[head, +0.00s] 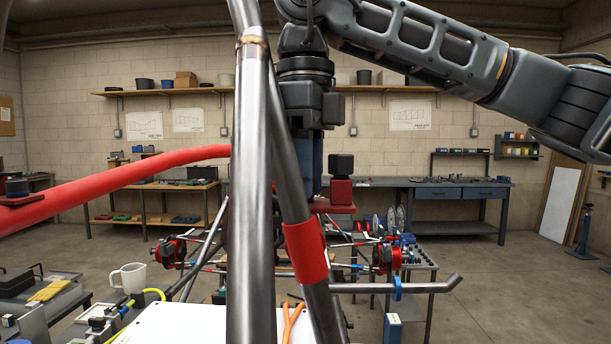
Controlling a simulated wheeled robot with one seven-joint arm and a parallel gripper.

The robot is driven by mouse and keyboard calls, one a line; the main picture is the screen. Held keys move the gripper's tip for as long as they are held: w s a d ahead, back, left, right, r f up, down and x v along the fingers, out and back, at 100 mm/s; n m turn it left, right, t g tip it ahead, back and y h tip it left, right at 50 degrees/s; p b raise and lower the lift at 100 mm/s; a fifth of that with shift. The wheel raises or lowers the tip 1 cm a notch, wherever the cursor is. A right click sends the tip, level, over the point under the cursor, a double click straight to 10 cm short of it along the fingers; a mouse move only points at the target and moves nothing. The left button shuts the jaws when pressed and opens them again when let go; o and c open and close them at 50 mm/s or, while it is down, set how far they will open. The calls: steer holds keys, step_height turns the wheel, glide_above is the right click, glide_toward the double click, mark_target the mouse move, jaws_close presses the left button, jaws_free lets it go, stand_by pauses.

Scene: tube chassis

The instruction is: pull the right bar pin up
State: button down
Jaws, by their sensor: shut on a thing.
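My gripper (313,188) points straight down in the middle of the head view, with its blue fingers shut just above a small red plate (332,206). The steel tubes in front cover its left side. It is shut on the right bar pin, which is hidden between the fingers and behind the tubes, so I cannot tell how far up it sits. A red block with a black top (341,180) stands on the plate, just right of the fingers.
Thick steel tubes (252,200) of the chassis rise close in front of my gripper. A red padded bar (130,185) runs to the left, with a dark knob (17,187) on a red plate. A white mug (130,277) stands lower left. Open floor lies at right.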

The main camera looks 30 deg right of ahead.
steer(key=shift+r, duration=1.8)
steer(key=c, duration=0.9)
jaws_free()
steer(key=shift+o, duration=0.2)
step_height(320, 180, up, 8)
steer(key=shift+f+b, duration=0.15)
steer(key=shift+b, duration=0.25)
